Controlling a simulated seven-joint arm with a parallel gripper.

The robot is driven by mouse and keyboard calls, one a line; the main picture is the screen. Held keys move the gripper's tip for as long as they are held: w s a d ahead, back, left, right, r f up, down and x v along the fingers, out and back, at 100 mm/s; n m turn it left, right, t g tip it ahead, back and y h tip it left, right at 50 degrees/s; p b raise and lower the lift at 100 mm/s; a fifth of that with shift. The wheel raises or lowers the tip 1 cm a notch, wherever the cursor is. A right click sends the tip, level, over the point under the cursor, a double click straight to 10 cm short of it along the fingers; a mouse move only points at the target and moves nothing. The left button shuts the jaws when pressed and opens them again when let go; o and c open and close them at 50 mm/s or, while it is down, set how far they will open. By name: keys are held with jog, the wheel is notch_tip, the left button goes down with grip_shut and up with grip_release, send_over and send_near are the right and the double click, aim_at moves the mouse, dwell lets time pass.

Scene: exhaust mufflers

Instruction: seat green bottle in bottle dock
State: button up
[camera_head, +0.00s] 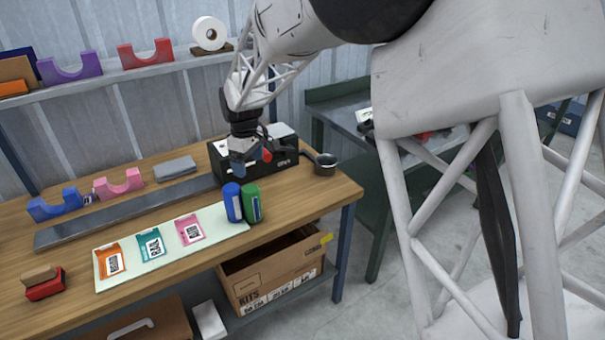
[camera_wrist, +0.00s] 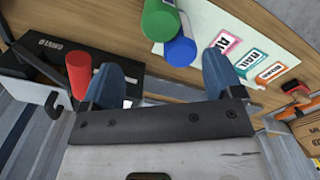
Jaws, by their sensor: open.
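The green bottle (camera_head: 251,204) stands at the front right end of the pale mat, touching or very close to the blue bottle (camera_head: 232,203). In the wrist view the green bottle (camera_wrist: 159,20) and the blue bottle (camera_wrist: 182,48) show just beyond the fingertips. My gripper (camera_head: 250,158) is above and behind the bottles, near the black box. Its blue fingers are spread, with nothing between them in the wrist view (camera_wrist: 164,70). A black box (camera_head: 232,179) with white lettering may be the bottle dock; my gripper partly hides it. A red cylinder (camera_wrist: 79,76) shows by this box.
The pale mat (camera_head: 216,228) carries orange, teal and pink labelled cards. A dark mug (camera_head: 326,164) stands right of the box. Blue (camera_head: 55,203) and pink (camera_head: 119,186) cradles stand at left. A cardboard box (camera_head: 275,272) sits below the bench's front edge.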

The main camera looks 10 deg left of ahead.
jog(key=s+d+r+m, duration=0.2)
jog(key=s+d+r, duration=0.2)
jog(key=d, duration=0.6)
jog(key=s+d+r+m+t, duration=0.1)
jog(key=s+d+r+m, duration=0.25)
jog(key=d, duration=0.65)
jog(key=s+d+r+m, duration=0.25)
jog(key=d+r, duration=0.25)
jog(key=d, duration=0.5)
jog(key=s+d+f+m, duration=0.1)
jog(key=s+d+m, duration=0.3)
jog(key=s+d, duration=0.6)
jog(key=s+d+f+m+t, duration=0.1)
jog(key=s+d+m, duration=0.3)
jog(key=s+d, duration=0.6)
jog(key=s, duration=0.5)
jog(key=shift+s+t, duration=0.3)
jog(key=shift+o, duration=0.4)
jog(key=shift+r, duration=0.1)
